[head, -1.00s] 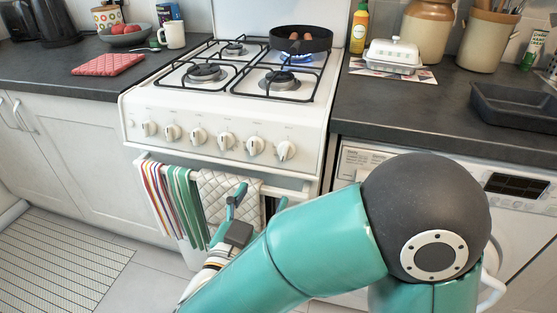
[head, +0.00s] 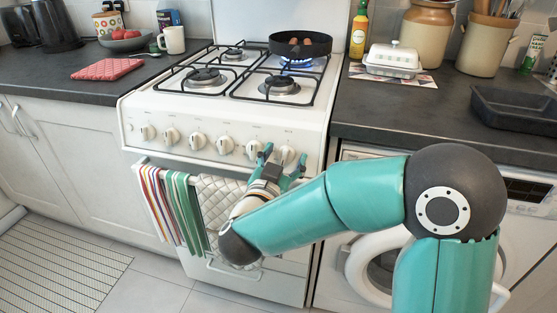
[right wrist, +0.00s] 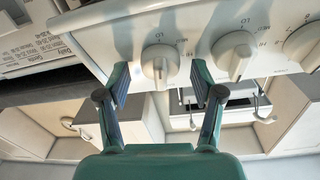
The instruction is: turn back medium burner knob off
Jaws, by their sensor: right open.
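The stove's front panel carries a row of several white knobs. The rightmost knob (head: 286,154) stands between the fingertips of my right gripper (head: 283,163). In the right wrist view this knob (right wrist: 160,62) shows between the two open fingers (right wrist: 159,78), with a gap on each side. The fingers do not appear to touch it. A neighbouring knob (right wrist: 233,54) is just right of the fingers there. My left gripper is out of view.
The oven handle bar (head: 150,165) with striped towels (head: 172,205) and a quilted cloth (head: 220,200) hangs below the knobs. A washer (head: 372,262) stands right of the stove under the dark counter (head: 400,115).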

